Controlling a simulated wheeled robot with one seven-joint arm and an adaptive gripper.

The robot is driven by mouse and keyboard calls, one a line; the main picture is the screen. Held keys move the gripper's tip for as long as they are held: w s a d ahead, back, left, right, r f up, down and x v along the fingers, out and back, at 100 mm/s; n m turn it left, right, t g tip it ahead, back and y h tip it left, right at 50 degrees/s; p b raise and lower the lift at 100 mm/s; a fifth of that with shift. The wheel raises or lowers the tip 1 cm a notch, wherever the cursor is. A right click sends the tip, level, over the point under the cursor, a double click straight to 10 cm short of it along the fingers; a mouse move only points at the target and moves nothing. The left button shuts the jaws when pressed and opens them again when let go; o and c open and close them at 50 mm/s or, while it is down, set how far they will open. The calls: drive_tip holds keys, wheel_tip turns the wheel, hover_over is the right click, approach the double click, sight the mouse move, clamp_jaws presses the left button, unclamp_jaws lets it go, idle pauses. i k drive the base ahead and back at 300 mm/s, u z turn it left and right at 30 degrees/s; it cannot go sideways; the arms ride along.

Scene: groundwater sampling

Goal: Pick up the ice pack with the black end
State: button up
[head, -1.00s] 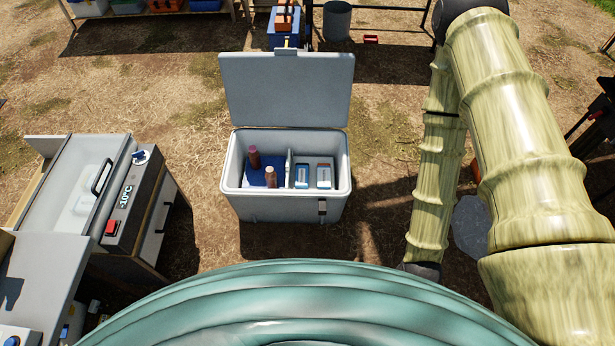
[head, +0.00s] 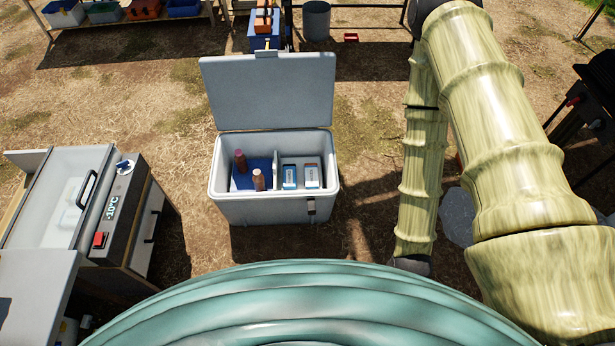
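A white open cooler (head: 258,210) stands on the ground ahead, its lid (head: 268,92) tipped back. Its right compartment holds two small pale packs side by side. The left pack (head: 289,177) shows blue, and the right pack (head: 312,177) shows blue with a brownish-orange far end. I cannot make out a black end on either. A freezer (head: 75,195) at the left has a shut see-through lid and a "-10°C" display; its contents are only a pale blur. My arm runs down the right side; my gripper is out of view.
Two brown-red bottles (head: 240,160) stand on blue in the cooler's left compartment. A grey counter (head: 35,295) is at the lower left. A shelf with bins and a blue box (head: 265,40) are at the back. Bare ground surrounds the cooler. Dark equipment (head: 590,110) stands at the right.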

sight(290, 170)
drive_tip(key=u, duration=0.55)
drive_tip(key=k, duration=0.65)
drive_tip(key=u, duration=1)
drive_tip(key=i, duration=1.5)
drive_tip(key=z, duration=0.85)
drive_tip(key=i, duration=0.4)
drive_tip(key=z, duration=0.25)
